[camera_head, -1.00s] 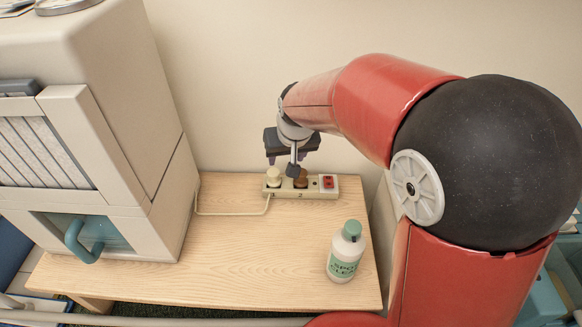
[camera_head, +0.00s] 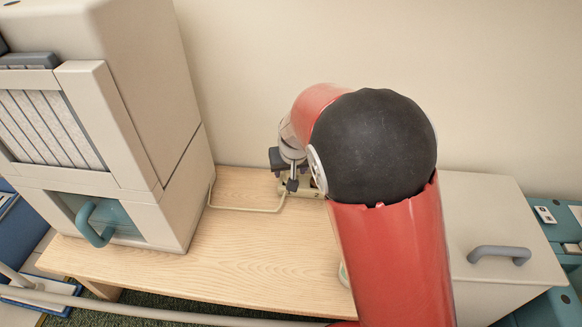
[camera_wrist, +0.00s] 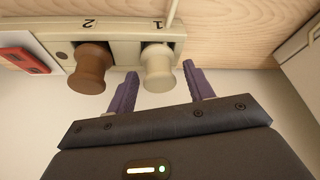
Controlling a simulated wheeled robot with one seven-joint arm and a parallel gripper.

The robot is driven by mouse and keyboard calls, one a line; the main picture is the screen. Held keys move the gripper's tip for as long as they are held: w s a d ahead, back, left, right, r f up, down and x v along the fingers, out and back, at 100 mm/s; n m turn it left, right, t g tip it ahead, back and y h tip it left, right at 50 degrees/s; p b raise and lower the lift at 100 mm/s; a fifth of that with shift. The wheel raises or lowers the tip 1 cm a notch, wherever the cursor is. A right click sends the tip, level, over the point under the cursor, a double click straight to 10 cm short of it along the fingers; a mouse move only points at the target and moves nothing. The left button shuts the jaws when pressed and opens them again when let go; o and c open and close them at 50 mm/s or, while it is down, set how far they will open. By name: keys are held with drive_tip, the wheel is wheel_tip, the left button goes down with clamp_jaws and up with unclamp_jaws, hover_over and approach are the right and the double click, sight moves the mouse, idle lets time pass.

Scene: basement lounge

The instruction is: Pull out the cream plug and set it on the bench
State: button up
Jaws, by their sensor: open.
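The cream plug (camera_wrist: 158,68) stands in socket 1 of the power strip (camera_wrist: 115,52) in the wrist view. My gripper (camera_wrist: 160,69) is open, with one purple finger on each side of the cream plug. The fingertips come level with its knob, and I cannot tell whether either touches it. In the head view my gripper (camera_head: 289,184) is over the strip (camera_head: 312,188) on the wooden bench (camera_head: 225,250). My arm and gripper hide most of the strip and the plug there.
A brown plug (camera_wrist: 90,68) is in socket 2 beside the cream one, close to one finger. A red switch (camera_wrist: 16,62) is farther along. A beige cabinet machine (camera_head: 150,120) stands left on the bench. The bench's front left is clear.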

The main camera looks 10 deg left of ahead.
drive_tip(key=c, duration=1)
drive_tip(key=shift+r, duration=0.1)
drive_tip(key=shift+r+p, duration=1)
drive_tip(key=shift+r, duration=0.1)
drive_tip(key=shift+r+p, duration=1.85)
drive_tip(key=shift+r, duration=0.5)
